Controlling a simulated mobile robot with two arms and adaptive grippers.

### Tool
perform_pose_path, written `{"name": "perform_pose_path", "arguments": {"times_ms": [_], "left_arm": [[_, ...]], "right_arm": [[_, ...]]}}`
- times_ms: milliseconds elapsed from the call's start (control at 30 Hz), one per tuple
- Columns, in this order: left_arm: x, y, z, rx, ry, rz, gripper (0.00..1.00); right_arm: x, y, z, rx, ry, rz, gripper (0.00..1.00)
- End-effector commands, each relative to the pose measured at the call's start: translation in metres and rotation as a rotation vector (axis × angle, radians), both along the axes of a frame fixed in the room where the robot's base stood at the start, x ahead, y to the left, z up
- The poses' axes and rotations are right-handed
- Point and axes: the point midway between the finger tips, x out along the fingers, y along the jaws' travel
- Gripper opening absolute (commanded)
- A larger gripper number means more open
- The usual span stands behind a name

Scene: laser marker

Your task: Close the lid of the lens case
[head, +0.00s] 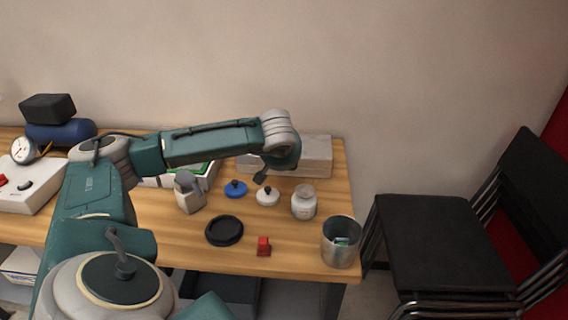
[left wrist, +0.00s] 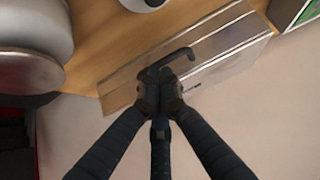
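A long, pale grey box (head: 316,155) stands at the back right of the table against the wall; I take it for the lens case. My left forearm hides part of it in the head view. In the left wrist view the box (left wrist: 225,42) lies behind my left gripper (left wrist: 163,88). The gripper's dark fingers come together at their tips, over the box. A black hooked piece shows at the tips; I cannot tell whether it is a fingertip or a handle, or whether the fingers touch the box. The lid's angle is unclear. My right gripper is not in view.
In front of the box are a blue knobbed lid (head: 235,189), a white knobbed lid (head: 268,197) and a white jar (head: 304,203). Stacked chairs (head: 440,240) stand right.

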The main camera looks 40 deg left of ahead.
Motion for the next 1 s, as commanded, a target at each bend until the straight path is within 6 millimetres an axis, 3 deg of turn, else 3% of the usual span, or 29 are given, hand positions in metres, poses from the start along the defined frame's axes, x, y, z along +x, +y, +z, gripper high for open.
{"name": "perform_pose_path", "arguments": {"times_ms": [333,700,1000], "left_arm": [[-0.005,-0.004,0.009,0.001,-0.001,0.0,0.0],[-0.042,-0.036,0.065,0.001,-0.003,-0.001,0.0],[-0.059,-0.05,0.089,0.0,0.0,0.0,0.0]], "right_arm": [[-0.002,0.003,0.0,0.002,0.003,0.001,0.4],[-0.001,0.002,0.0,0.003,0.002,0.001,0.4],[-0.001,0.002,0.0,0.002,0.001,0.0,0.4]]}}
